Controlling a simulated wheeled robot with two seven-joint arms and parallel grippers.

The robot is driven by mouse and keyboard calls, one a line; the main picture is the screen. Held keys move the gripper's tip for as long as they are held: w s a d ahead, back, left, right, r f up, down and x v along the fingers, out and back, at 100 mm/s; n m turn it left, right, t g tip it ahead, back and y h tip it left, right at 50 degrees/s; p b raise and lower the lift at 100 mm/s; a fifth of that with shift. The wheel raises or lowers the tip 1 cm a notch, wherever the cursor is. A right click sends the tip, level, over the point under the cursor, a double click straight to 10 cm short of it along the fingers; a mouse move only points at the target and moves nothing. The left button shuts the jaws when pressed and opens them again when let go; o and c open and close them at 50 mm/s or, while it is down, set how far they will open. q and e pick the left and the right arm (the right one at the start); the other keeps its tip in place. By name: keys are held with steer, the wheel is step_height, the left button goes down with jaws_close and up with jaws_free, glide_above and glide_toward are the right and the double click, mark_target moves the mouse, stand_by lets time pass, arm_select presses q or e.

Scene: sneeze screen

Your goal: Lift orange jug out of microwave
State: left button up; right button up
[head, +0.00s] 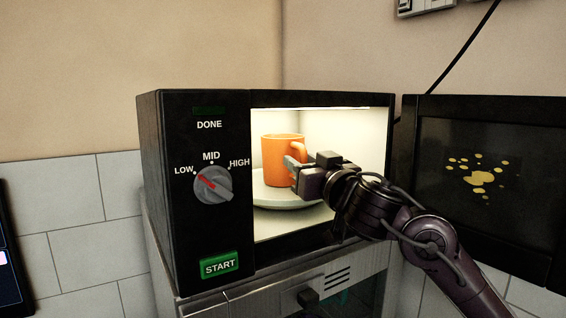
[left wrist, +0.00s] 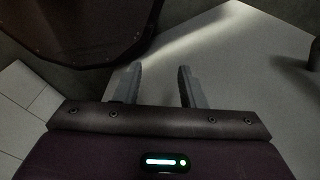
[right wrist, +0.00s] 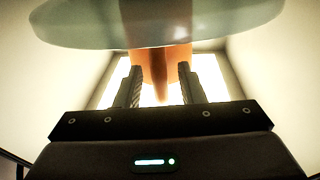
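The orange jug (head: 280,158) stands upright on the round pale plate (head: 270,198) inside the lit microwave (head: 322,98). My right gripper (head: 293,168) reaches in through the open front, at the jug's right side, and covers part of it. In the right wrist view, the jug (right wrist: 172,58) shows past the plate (right wrist: 150,28). There the right gripper's fingers (right wrist: 159,80) are apart, with the jug's handle in the gap between them and space on each side. My left gripper (left wrist: 155,78) is open and empty, away from the microwave.
The microwave door (head: 490,165) is swung open to the right, with yellow stains on it. The dial (head: 212,186) and the START button (head: 219,265) are on the left panel. The microwave stands on a metal cabinet (head: 260,300). A dark-framed screen (head: 10,265) is at far left.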

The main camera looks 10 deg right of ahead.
jaws_close()
steer(key=shift+r, duration=0.1)
steer(key=shift+r+p, duration=1.1)
steer(key=shift+d, duration=0.1)
